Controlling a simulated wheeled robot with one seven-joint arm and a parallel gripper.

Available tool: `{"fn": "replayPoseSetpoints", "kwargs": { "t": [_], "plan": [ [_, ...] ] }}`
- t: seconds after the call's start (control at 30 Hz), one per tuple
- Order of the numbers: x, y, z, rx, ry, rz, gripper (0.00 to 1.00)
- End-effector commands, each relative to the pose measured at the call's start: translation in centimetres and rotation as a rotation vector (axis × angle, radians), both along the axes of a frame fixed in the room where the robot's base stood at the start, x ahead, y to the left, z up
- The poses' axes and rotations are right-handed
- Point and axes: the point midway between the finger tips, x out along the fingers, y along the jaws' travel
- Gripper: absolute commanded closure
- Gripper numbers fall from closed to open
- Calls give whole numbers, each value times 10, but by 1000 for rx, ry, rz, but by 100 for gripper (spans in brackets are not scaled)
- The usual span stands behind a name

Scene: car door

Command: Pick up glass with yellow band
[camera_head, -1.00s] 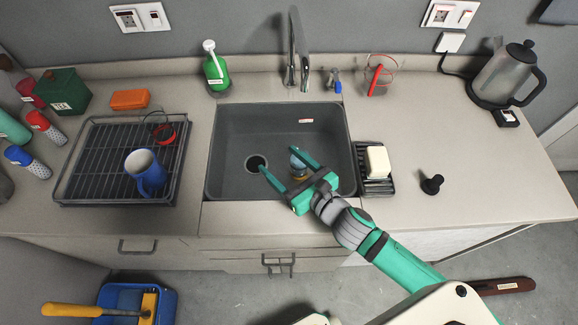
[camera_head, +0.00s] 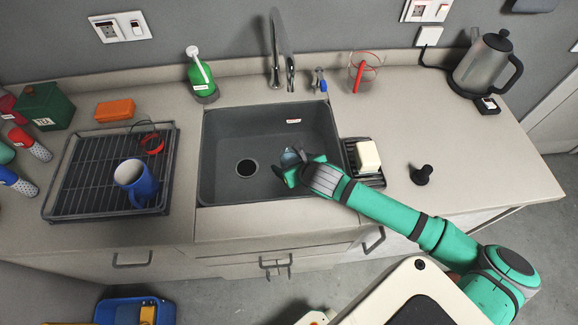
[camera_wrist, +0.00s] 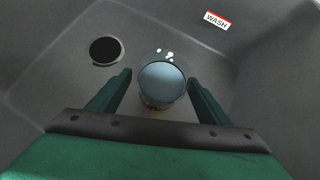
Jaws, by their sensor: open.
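A round glass (camera_wrist: 163,80) stands in the grey sink, with a bluish inside and a clear rim. A faint yellow-brown patch shows low on its near side in the wrist view. My gripper (camera_wrist: 158,84) is open, with one finger on each side of the glass in that view; I cannot tell whether they touch it. In the head view my gripper (camera_head: 298,168) is down over the right part of the sink and hides most of the glass (camera_head: 291,156).
The sink (camera_head: 222,128) has walls all round and a dark drain (camera_wrist: 104,51) left of the glass. A soap rack (camera_head: 375,181) stands right of the sink, a dish rack (camera_head: 85,180) with a blue mug (camera_head: 136,180) to the left. The faucet (camera_head: 275,50) rises behind.

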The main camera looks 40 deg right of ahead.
Motion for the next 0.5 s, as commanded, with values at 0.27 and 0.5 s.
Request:
{"fn": "replayPoseSetpoints", "kwargs": {
  "t": [0.27,0.5],
  "plan": [
    [22,-4,-25,3,-2,1,29],
    [31,-6,-35,1,-1,2,29]
  ]
}}
